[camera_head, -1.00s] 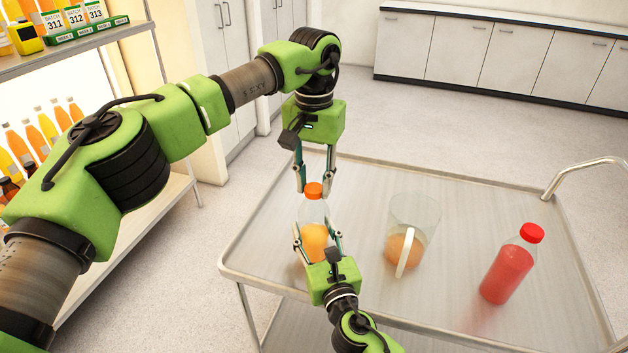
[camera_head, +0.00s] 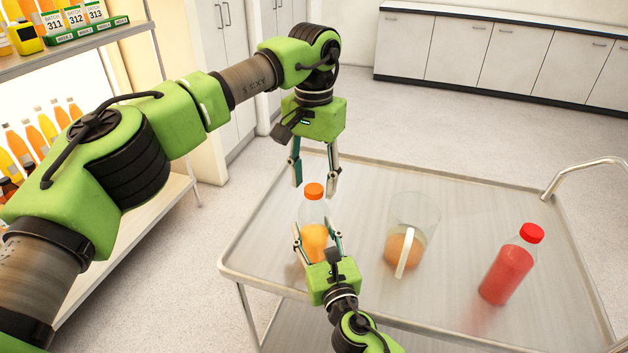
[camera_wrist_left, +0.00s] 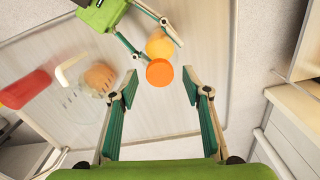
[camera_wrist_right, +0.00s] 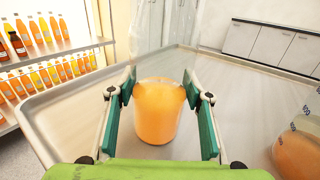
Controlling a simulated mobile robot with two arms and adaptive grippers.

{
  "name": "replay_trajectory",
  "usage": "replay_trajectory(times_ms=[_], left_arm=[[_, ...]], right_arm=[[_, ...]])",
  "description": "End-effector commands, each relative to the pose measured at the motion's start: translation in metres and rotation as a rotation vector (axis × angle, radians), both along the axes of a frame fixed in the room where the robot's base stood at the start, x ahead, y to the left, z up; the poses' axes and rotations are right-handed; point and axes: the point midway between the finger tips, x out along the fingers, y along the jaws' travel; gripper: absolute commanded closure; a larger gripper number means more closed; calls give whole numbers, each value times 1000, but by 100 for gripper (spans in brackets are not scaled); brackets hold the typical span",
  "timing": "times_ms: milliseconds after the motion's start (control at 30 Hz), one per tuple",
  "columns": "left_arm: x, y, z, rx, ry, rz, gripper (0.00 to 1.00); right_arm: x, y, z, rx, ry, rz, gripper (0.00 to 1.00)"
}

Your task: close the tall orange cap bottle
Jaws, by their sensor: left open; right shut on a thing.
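The tall bottle with the orange cap (camera_head: 314,190) stands upright at the left side of the cart, with orange juice (camera_head: 314,236) in its lower part. The cap sits at the top of the bottle; I cannot tell how tight it is. My right gripper (camera_wrist_right: 160,82) is shut around the bottle's body, one finger on each side. My left gripper (camera_wrist_left: 161,88) points down just above the cap, fingers open and apart from it. The left wrist view shows the cap (camera_wrist_left: 160,72) from above, a little beyond the line between the fingertips.
A clear jug (camera_head: 412,215) with orange juice and a white handle stands right of the bottle. A red-capped bottle (camera_head: 510,266) stands farther right. The metal cart (camera_head: 465,210) has a raised rim. A shelf of bottles (camera_head: 90,48) is at the left.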

Motion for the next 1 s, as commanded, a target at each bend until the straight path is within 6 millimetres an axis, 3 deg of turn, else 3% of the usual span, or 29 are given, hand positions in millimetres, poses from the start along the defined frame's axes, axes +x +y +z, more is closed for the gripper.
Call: replay_trajectory(times_ms=[267,667,833,1000], left_arm=[[0,-1,36,-1,0,0,56],[0,0,39,-1,0,22,58],[0,0,40,0,0,202,58],[0,0,44,0,0,540,58]], right_arm=[[0,0,-1,1,1,0,100],[0,0,0,1,1,0,100],[0,0,0,1,0,0,100],[0,0,0,0,0,0,100]])
